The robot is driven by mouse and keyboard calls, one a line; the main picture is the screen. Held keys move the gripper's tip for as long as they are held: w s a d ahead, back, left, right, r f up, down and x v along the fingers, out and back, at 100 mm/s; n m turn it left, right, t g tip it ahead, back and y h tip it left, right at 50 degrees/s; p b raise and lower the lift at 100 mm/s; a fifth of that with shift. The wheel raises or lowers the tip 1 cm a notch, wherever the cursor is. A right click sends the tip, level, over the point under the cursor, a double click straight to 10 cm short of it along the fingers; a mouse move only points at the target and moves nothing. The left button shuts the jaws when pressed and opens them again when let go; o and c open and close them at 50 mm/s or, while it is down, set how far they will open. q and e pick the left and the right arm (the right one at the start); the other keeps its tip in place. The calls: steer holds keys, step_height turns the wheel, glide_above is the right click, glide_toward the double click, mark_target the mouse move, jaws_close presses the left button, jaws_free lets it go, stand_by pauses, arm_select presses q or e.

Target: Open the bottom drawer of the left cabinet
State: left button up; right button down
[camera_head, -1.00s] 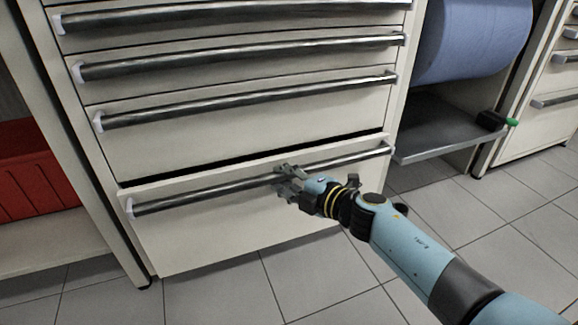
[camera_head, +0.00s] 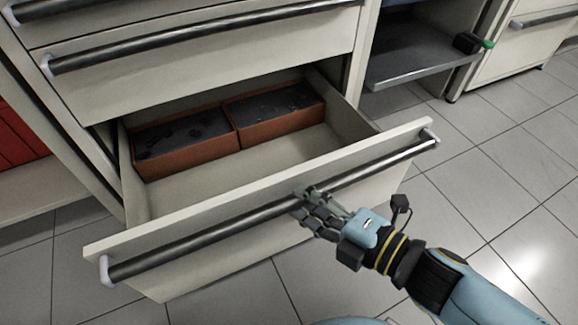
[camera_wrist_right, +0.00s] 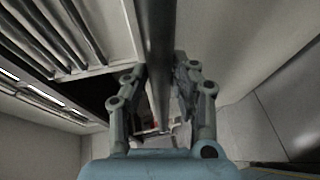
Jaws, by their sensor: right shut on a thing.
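The bottom drawer (camera_head: 330,166) of the left cabinet (camera_head: 200,75) is pulled well out, and its inside shows. Two orange-brown boxes (camera_head: 185,163) with dark contents sit at its back. My right gripper (camera_head: 305,203) is shut on the drawer's dark bar handle (camera_head: 215,231), near the middle of its length. In the right wrist view the handle (camera_wrist_right: 158,45) runs between the two fingers (camera_wrist_right: 160,85). My left gripper is in neither view.
The drawers above (camera_head: 205,60) are shut. An open grey shelf (camera_head: 425,62) with a green-tipped dark item (camera_head: 472,43) stands to the right. Red bins (camera_head: 18,140) are at the left. Tiled floor (camera_head: 500,190) is clear at the right.

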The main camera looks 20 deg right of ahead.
steer(key=shift+s+d, duration=0.1)
steer(key=shift+s, duration=1.9)
steer(key=c, duration=1.1)
jaws_free()
steer(key=v, duration=1.2)
steer(key=shift+r, duration=0.1)
